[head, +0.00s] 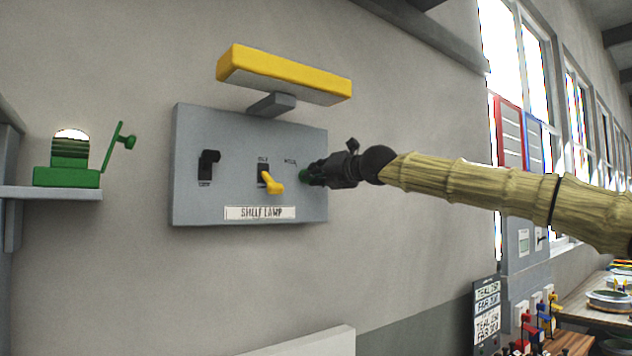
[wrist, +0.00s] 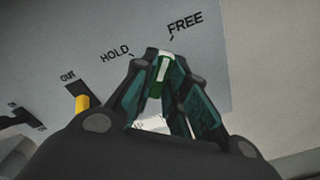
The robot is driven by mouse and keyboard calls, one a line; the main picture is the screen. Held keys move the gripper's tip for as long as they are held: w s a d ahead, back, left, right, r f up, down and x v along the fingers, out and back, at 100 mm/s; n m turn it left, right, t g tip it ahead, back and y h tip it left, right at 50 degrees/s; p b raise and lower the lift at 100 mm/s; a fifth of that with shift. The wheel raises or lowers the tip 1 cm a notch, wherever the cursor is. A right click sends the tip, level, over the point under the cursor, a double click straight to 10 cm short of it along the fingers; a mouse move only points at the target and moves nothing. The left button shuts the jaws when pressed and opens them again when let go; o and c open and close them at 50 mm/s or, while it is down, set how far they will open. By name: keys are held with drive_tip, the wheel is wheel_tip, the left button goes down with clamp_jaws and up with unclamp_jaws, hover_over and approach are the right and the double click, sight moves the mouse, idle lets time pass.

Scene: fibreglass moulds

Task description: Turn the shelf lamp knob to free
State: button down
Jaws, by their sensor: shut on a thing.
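The shelf lamp knob (head: 304,176) is green and sits at the right side of a grey wall panel (head: 230,142) labelled SHELF LAMP. My gripper (head: 314,174) reaches it from the right and is shut on it. In the wrist view, the knob (wrist: 163,68) shows green with a pale bar between my fingertips (wrist: 163,62). The words HOLD (wrist: 115,54) and FREE (wrist: 185,25) are printed above it. The pale bar points up between them, seemingly closer to FREE. My fingers hide much of the knob.
A yellow lever (head: 272,184) and a black switch (head: 207,164) sit left of the knob. A yellow lamp bar (head: 290,77) juts out above the panel. A green device (head: 68,172) stands on a shelf at the left. The wall below the panel is clear.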

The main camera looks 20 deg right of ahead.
drive_tip(key=shift+d+m+b, duration=0.1)
drive_tip(key=shift+m+b, duration=0.25)
drive_tip(key=shift+m, duration=0.25)
drive_tip(key=shift+r, duration=0.15)
drive_tip(key=c, duration=1.4)
unclamp_jaws()
drive_tip(key=shift+c, duration=0.2)
drive_tip(key=shift+s, duration=0.15)
drive_tip(key=v, duration=1.1)
drive_tip(key=shift+s+d, duration=0.2)
drive_tip(key=shift+s, duration=0.1)
drive_tip(key=shift+d, duration=0.1)
